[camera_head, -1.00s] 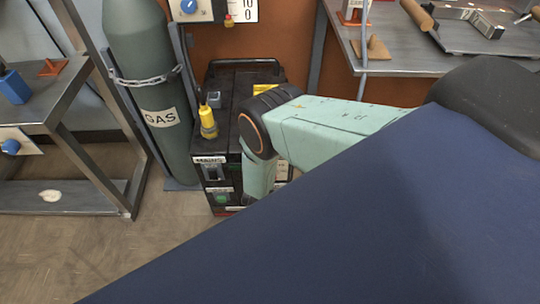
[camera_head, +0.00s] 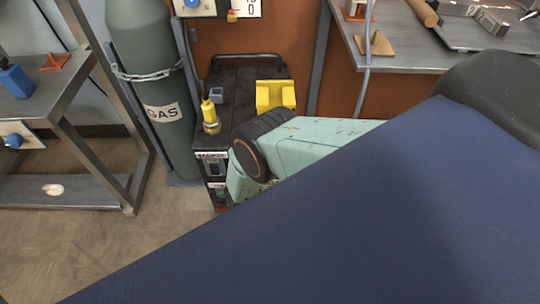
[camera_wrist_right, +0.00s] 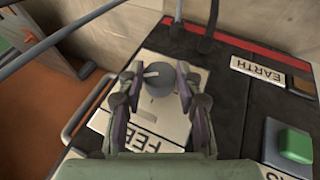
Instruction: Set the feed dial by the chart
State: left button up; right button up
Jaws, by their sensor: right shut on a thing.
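The feed dial (camera_wrist_right: 159,79) is a grey round knob with a light pointer mark, on a pale plate on the black machine. The FEED label (camera_wrist_right: 142,135) is upside down and partly hidden in the right wrist view. My right gripper (camera_wrist_right: 158,88) has its fingers on both sides of the dial and is shut on it. In the head view the black machine (camera_head: 235,77) stands beside the gas cylinder, and my right arm hides its front and the dial. I cannot make out a chart. My left gripper is not in view.
An EARTH label (camera_wrist_right: 258,70) and a green button (camera_wrist_right: 295,144) sit beside the dial plate. Cables rise behind it. A GAS cylinder (camera_head: 152,60) is chained left of the machine. A large blue surface (camera_head: 340,230) blocks the lower right.

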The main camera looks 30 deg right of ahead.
jog(key=shift+w, duration=0.15)
dwell(0.3)
jog(key=o, duration=1.2)
jog(key=shift+c, duration=0.2)
jog(key=v, duration=1.2)
